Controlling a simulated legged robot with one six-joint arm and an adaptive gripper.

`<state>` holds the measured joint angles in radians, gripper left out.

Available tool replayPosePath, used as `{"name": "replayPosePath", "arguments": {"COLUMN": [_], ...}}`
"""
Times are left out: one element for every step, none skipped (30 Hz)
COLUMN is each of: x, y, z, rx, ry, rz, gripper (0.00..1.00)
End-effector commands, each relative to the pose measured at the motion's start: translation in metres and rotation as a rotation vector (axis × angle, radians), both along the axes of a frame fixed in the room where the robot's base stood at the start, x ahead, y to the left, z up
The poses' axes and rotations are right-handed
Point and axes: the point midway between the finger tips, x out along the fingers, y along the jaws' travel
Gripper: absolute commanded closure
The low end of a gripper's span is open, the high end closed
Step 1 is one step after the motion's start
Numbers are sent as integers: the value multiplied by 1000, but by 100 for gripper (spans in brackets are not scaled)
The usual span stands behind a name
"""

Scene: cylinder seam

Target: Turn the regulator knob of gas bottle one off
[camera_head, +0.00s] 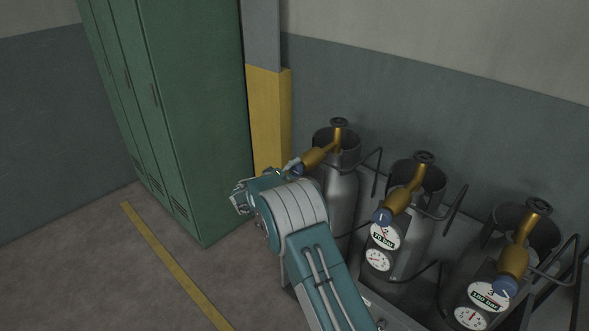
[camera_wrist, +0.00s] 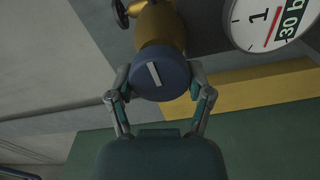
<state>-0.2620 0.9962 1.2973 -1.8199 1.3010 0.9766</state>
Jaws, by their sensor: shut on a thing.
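The regulator knob of bottle one (camera_wrist: 161,80) is a round blue cap with a white bar, seen nearly end-on in the wrist view. The bar is close to upright, its top leaning slightly left. My gripper (camera_wrist: 158,76) has one finger on each side of the knob and is shut on it. The brass regulator body (camera_wrist: 158,25) is behind the knob. A round plate marked 1 and 30 b (camera_wrist: 272,18) is partly cut off at upper right. In the head view, gas bottle one (camera_head: 341,195) is leftmost; my arm hides its plate and most of my gripper.
Bottle two (camera_head: 414,245), its plate reading 70 bar, and bottle three, reading 180 bar (camera_head: 487,297), stand to the right with similar blue knobs. Dark guard bars rise between bottles. A green locker (camera_head: 200,110) and yellow-grey post (camera_head: 268,120) stand left; the floor before the locker is clear.

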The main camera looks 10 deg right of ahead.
Motion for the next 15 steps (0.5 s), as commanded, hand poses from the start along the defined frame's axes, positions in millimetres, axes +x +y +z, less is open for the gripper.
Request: {"name": "replayPosePath", "arguments": {"x": [1, 1, 1, 1, 1, 1, 1, 1, 1, 1, 1, 1, 1, 1, 1], "y": [3, 3, 3, 3, 3, 3, 3, 3, 3, 3, 3, 3, 3, 3, 3], "z": [-2, -2, -2, -2, -3, -3, -3, -3, -4, -4, -4, -4, -5, -5, -5], "rx": [-24, -41, -63, -80, -97, -119, -136, -153, -175, -192, -209, -231, -248, -265, -287], "ry": [38, 62, 92, 116, 139, 169, 193, 216, 247, 270, 293, 324, 347, 370, 401], "rz": [10, 10, 10, 10, 10, 9, 9, 9, 9, 9, 10, 10, 10, 10, 10], "gripper": [81, 81, 81, 81, 81, 81, 81, 81, 81, 81, 81, 81, 81, 81, 81]}}
